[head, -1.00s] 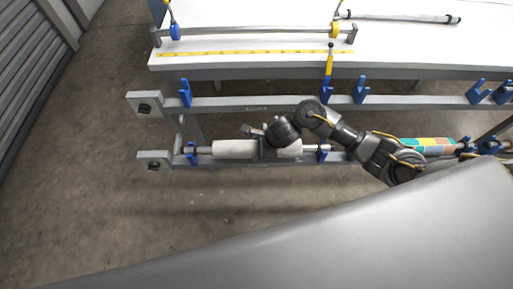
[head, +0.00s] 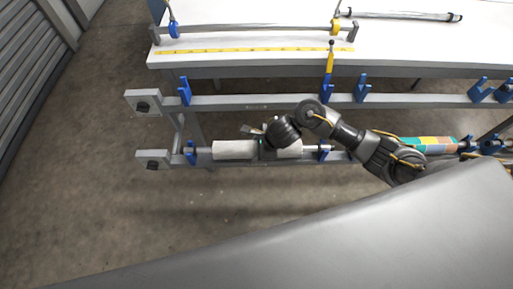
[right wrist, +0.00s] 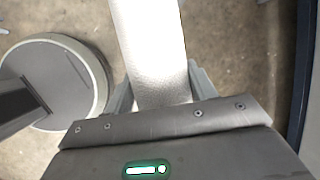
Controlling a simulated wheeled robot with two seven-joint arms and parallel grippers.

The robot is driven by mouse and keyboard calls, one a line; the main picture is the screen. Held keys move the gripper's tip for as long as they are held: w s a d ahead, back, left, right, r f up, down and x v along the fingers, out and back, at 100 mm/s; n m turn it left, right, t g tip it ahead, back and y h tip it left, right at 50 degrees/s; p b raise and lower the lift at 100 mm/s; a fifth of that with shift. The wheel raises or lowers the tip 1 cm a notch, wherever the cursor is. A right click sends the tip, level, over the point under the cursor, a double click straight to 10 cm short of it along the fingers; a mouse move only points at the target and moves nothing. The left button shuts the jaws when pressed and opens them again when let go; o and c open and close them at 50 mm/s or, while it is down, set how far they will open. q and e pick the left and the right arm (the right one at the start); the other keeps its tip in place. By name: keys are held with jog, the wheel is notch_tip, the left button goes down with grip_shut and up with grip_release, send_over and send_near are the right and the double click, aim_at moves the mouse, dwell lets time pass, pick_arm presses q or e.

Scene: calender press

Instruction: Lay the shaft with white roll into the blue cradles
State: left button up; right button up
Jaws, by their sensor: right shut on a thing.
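The shaft with white roll (head: 234,149) lies along the near rail in the head view, its ends at the left blue cradle (head: 190,152) and the right blue cradle (head: 324,150). I cannot tell whether the shaft fully rests in them. My right gripper (head: 266,150) is shut on the white roll near its middle and hides that part. In the right wrist view the white roll (right wrist: 152,50) runs up from between the fingers. My left gripper is not in view.
The far rail (head: 270,102) carries more blue cradles (head: 184,91). A roll with coloured patches (head: 428,145) lies to the right on the near rail. Behind is a white table (head: 260,67) with a yellow ruler (head: 250,51) and a dark-ended shaft (head: 400,15).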

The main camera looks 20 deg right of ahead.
jog(key=o, duration=1.4)
jog(key=shift+c, duration=0.2)
jog(key=p+v, duration=0.2)
jog(key=v, duration=0.7)
jog(key=shift+r+p, duration=0.2)
jog(key=shift+p, duration=0.1)
jog(key=shift+s+d+r, duration=0.25)
jog(key=shift+s+r, duration=0.05)
jog(key=shift+r, duration=0.3)
